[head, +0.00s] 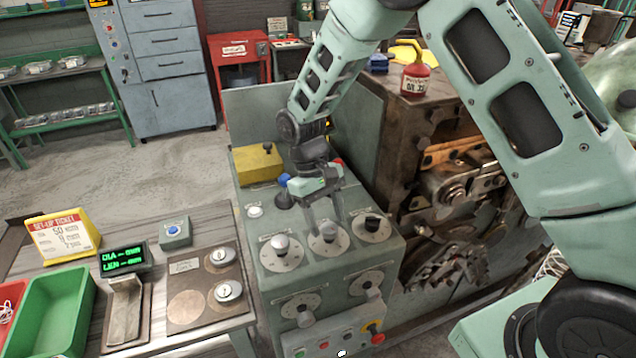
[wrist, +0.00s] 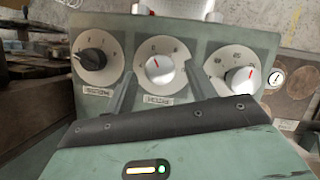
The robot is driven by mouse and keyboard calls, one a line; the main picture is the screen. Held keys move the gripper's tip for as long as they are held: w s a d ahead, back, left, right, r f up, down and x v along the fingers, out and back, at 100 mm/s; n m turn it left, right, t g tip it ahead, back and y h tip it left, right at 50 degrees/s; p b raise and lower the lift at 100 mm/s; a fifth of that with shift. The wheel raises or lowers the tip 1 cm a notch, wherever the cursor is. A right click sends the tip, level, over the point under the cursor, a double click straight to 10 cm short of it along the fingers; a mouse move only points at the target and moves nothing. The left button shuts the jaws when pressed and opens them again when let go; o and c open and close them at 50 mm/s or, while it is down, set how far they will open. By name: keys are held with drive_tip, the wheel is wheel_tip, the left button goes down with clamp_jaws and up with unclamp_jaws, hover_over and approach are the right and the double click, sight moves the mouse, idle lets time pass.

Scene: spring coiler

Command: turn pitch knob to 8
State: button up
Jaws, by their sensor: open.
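The control box (head: 270,265) has three dials on its sloping top and more on its front. The middle top knob (head: 328,231) is pale; in the wrist view the middle knob (wrist: 159,69) has a red pointer line directed roughly upward. My gripper (head: 328,222) is open, pointing down over this dial. In the wrist view its fingers (wrist: 160,76) stand on either side of the middle knob, with gaps; contact is not clear.
A black knob (head: 372,224) and a silver knob (head: 280,242) flank the middle one closely. A set-up ticket (head: 62,235) and a green display (head: 124,258) stand on the left table. The coiler machine (head: 410,130) rises close at right.

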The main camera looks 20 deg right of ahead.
drive_tip(key=b+v, duration=0.4)
drive_tip(key=v, duration=1.2)
drive_tip(key=shift+w+r, duration=0.1)
drive_tip(key=shift+r, duration=0.05)
drive_tip(key=s+a+f+n+t+y+b, duration=0.1)
drive_tip(key=s+a, duration=0.2)
drive_tip(key=s, duration=0.5)
drive_tip(key=s+a+f+n+t+b, duration=0.1)
drive_tip(key=s+a, duration=0.2)
drive_tip(key=s, duration=0.5)
drive_tip(key=s+d+f+n+t+b, duration=0.1)
drive_tip(key=s+f, duration=0.2)
drive_tip(key=s, duration=0.4)
drive_tip(key=s+d+f+n+t+y+b, duration=0.1)
drive_tip(key=s+f, duration=0.1)
drive_tip(key=s, duration=0.5)
drive_tip(key=shift+f, duration=0.35)
